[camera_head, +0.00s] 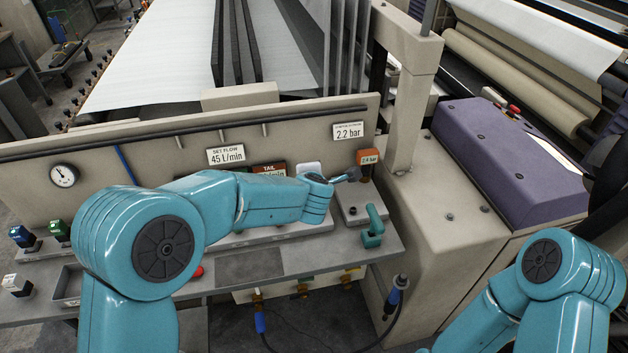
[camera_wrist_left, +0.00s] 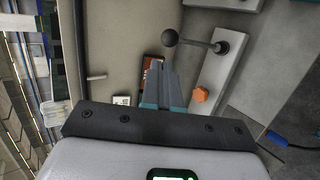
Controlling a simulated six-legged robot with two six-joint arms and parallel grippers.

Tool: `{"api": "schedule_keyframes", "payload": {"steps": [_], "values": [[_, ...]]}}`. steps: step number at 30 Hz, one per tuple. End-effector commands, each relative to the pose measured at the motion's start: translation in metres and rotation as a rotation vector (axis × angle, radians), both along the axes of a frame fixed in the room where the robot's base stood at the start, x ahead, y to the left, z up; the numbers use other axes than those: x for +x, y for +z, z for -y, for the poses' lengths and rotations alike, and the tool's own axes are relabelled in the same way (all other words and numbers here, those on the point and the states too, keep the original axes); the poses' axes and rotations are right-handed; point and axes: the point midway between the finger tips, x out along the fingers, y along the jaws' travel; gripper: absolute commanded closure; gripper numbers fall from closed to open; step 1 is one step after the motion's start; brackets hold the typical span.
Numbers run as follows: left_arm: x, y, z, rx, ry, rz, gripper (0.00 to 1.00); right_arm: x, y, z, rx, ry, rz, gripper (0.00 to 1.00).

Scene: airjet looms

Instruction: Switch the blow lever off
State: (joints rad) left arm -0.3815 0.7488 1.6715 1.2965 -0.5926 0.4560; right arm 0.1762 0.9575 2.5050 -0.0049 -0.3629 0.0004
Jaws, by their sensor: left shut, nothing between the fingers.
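The blow lever appears to be the dark ball-ended lever (camera_wrist_left: 194,43) in the wrist view. Its rod runs from a round pivot on a pale plate (camera_wrist_left: 222,68) leftward to the black ball. I cannot make it out clearly in the head view, where my left forearm covers part of the panel. My left gripper (camera_head: 350,174) is shut and empty, pointing right in front of the panel. In the wrist view its fingertips (camera_wrist_left: 160,64) lie just below the ball, with a visible gap. My right gripper is out of view; only its arm shows at the lower right.
An orange knob (camera_wrist_left: 200,95) sits on the same plate as the lever. In the head view an orange 2.4 bar unit (camera_head: 368,158) and a teal handle (camera_head: 372,228) stand near my left gripper. A beige post (camera_head: 408,110) and purple cover (camera_head: 505,165) rise to the right.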

Motion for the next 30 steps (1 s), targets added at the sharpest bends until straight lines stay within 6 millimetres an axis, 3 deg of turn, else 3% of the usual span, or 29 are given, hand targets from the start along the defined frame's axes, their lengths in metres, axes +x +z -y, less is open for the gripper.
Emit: {"api": "schedule_keyframes", "payload": {"steps": [9,25,28,30], "values": [[-0.03,0.025,0.001,0.0,0.0,0.0,1.0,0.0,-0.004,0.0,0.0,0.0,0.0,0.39],[-0.034,0.026,0.003,0.001,-0.001,-0.001,1.0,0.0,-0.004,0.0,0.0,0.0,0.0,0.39],[-0.035,0.01,-0.003,0.045,-0.03,-0.021,1.0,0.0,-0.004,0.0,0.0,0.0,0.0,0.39],[-0.041,-0.02,-0.015,0.13,-0.097,-0.061,1.0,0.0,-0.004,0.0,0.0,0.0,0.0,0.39]]}}
